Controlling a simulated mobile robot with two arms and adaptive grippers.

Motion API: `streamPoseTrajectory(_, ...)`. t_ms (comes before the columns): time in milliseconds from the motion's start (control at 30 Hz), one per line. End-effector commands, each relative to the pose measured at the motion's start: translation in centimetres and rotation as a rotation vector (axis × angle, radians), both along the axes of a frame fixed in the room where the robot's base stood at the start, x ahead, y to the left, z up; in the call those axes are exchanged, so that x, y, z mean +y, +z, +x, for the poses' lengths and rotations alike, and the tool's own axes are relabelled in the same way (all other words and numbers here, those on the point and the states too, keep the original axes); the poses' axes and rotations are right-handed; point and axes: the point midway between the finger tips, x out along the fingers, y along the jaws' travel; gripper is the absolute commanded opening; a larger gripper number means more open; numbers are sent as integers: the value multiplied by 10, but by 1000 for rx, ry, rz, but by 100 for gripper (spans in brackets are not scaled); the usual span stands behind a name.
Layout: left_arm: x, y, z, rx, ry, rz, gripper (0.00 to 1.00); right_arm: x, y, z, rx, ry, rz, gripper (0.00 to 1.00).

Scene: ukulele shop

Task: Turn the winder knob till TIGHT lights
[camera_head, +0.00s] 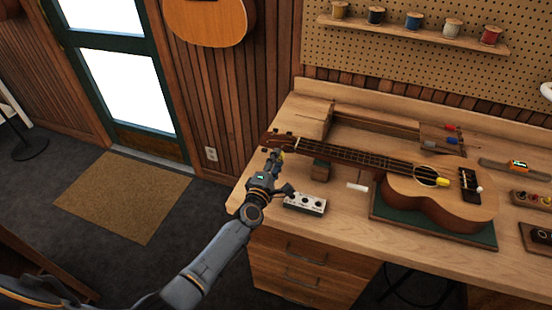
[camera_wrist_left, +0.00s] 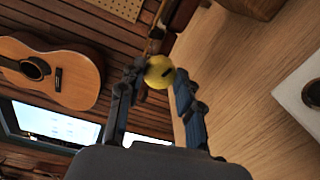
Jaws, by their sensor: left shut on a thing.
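A ukulele (camera_head: 425,190) lies face up on the bench, its headstock (camera_head: 283,141) toward the left end. The yellow winder knob (camera_wrist_left: 158,72) sits between my left fingertips in the left wrist view. Only a bit of yellow shows beside the headstock in the head view. My left gripper (camera_head: 273,161) is shut on the knob, at the headstock over the bench's left end. A small pale box (camera_head: 305,203) with several dark round spots on top stands in front of the neck. Its markings are too small to read, and I cannot tell a lit TIGHT lamp. My right gripper is out of view.
A green mat (camera_head: 385,210) lies under the ukulele body and a wooden block (camera_head: 320,170) under the neck. A white piece (camera_head: 357,187) lies near the body. A clip-on device (camera_head: 518,167) and small trays are at right. Bare bench (camera_head: 330,235) lies in front.

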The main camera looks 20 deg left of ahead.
Motion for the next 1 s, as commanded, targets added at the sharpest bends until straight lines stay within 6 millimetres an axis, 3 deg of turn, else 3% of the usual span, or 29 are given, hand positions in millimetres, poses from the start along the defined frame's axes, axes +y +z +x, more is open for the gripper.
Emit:
streamPoseTrajectory(500, -1, -2, -1, -11, -1, 406, 3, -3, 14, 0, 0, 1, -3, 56)
streamPoseTrajectory(1000, -1, -3, -1, -15, -2, 533, 3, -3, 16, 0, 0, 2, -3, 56)
